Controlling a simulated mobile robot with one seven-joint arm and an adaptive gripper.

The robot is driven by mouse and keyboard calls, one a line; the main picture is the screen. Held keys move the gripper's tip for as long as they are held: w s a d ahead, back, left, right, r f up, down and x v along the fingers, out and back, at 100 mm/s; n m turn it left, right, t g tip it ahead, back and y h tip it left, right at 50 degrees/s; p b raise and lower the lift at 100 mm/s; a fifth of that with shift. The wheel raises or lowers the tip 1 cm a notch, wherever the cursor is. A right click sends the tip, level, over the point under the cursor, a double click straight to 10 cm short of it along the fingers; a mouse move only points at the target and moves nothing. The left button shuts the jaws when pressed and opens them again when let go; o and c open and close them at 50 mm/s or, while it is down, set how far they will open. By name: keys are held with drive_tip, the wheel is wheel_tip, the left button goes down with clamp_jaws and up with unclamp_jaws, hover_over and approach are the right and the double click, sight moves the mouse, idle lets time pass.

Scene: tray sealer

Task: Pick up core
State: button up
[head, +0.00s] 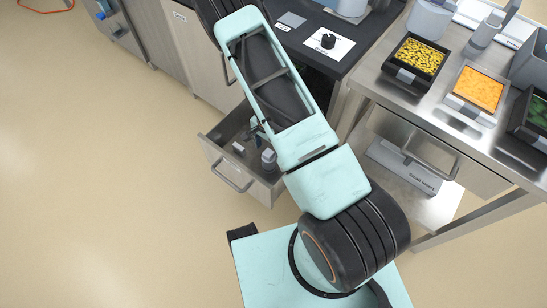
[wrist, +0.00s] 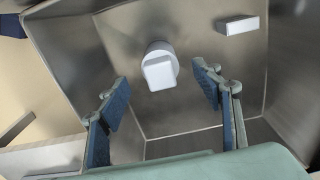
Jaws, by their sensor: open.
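A pale grey round piece with a square block on its top, which looks like the core (wrist: 160,70), stands in the open drawer (wrist: 190,112). In the wrist view it is ahead of my gripper (wrist: 163,92), between the lines of the two blue-padded fingers. The fingers are open and apart from it, with nothing between the tips. In the head view the grey piece (head: 268,160) shows in the drawer (head: 211,152) beside my arm. My gripper is mostly hidden behind my arm there.
A small white block (wrist: 240,26) is on the drawer's inside at the upper right. The drawer walls stand close around my gripper. Trays of yellow (head: 420,57) and orange (head: 479,88) pieces are on the steel counter. A black knobbed part (head: 328,41) sits on a white card.

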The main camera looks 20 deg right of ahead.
sight(269, 163)
wheel_tip(269, 163, down, 11)
drive_tip(key=b, duration=0.3)
drive_tip(key=shift+r+b, duration=0.1)
drive_tip(key=shift+b, duration=0.3)
drive_tip(key=shift+r, duration=0.1)
drive_tip(key=shift+c, duration=0.2)
drive_tip(key=c, duration=1.2)
